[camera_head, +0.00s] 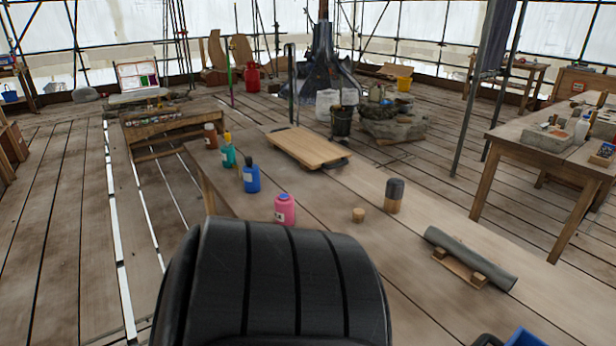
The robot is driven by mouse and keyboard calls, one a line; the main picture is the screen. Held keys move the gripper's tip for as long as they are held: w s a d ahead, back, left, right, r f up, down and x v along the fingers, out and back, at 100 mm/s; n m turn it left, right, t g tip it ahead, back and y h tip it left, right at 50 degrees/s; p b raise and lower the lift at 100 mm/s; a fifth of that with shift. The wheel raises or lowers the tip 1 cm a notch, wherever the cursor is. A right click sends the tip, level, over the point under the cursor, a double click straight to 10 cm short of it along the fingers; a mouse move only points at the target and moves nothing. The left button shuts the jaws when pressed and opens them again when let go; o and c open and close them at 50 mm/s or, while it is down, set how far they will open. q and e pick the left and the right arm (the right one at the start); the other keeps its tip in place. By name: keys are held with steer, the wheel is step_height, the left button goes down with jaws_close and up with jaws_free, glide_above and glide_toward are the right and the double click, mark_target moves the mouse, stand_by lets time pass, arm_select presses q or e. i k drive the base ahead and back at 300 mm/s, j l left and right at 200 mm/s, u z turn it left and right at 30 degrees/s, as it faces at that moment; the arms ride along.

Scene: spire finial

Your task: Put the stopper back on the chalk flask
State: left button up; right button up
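A small tan cork-like stopper (358,215) lies on the long wooden table (345,275). A cylinder with a dark grey upper part and a tan lower part (395,196) stands upright to its right, apart from it; it may be the chalk flask, but I cannot tell. To the left stand a pink bottle (285,210), a blue bottle (251,178), a green bottle with a yellow cap (228,153) and a brown bottle (210,136). Neither of my grippers can be made out. A large black ribbed shape, likely part of me, hides the near table.
A wooden board (308,148) lies at the table's far end. A grey roll rests on a wooden cradle (460,268) at the right. A blue container (526,338) shows at the bottom edge. Another workbench (545,155) stands right. The tabletop around the stopper is clear.

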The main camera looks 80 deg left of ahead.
mark_target(284, 203)
steer(key=u, duration=2.8)
